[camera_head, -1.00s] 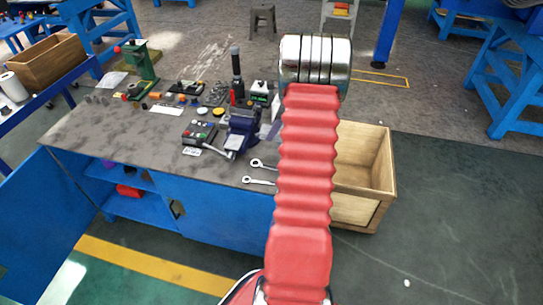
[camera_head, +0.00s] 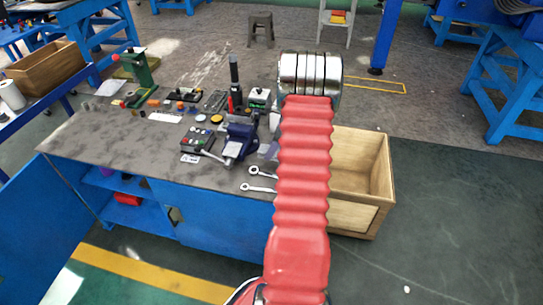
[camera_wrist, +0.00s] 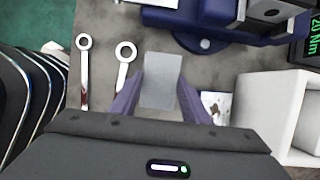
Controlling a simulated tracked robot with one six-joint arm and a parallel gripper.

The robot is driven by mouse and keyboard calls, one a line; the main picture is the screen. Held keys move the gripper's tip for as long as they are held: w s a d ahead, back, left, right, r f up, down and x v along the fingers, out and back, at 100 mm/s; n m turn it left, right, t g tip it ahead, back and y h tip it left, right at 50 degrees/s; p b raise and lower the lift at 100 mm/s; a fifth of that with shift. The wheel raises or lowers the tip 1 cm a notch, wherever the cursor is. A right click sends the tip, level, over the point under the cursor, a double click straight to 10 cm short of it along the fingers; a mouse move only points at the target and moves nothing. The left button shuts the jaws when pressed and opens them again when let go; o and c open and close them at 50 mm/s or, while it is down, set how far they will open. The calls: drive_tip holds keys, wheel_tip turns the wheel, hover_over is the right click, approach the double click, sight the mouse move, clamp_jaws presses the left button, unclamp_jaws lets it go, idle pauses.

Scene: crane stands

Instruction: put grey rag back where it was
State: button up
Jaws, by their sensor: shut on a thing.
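In the wrist view, my gripper (camera_wrist: 160,102) has two purple fingers, shut on the grey rag (camera_wrist: 163,72). The rag shows as a small flat light-grey rectangle between the fingers, over the grey bench top. Whether it touches the bench cannot be told. Two wrenches lie left of it, one with its ring end (camera_wrist: 126,52) close to the left finger. The blue vise (camera_wrist: 205,22) is just beyond the rag. In the head view, my red arm hides most of the gripper, and the rag cannot be made out.
The workbench (camera_head: 100,140) holds the vise (camera_head: 238,138), a control box, a green press (camera_head: 140,75) and several small tools. A wooden crate (camera_head: 352,218) stands right of the bench. In the wrist view, a white block (camera_wrist: 275,105) is right of the gripper.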

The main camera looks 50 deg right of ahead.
drive_tip(key=shift+f, duration=1.85)
drive_tip(key=shift+f, duration=0.1)
drive_tip(key=o, duration=1.1)
drive_tip(key=v, duration=1.2)
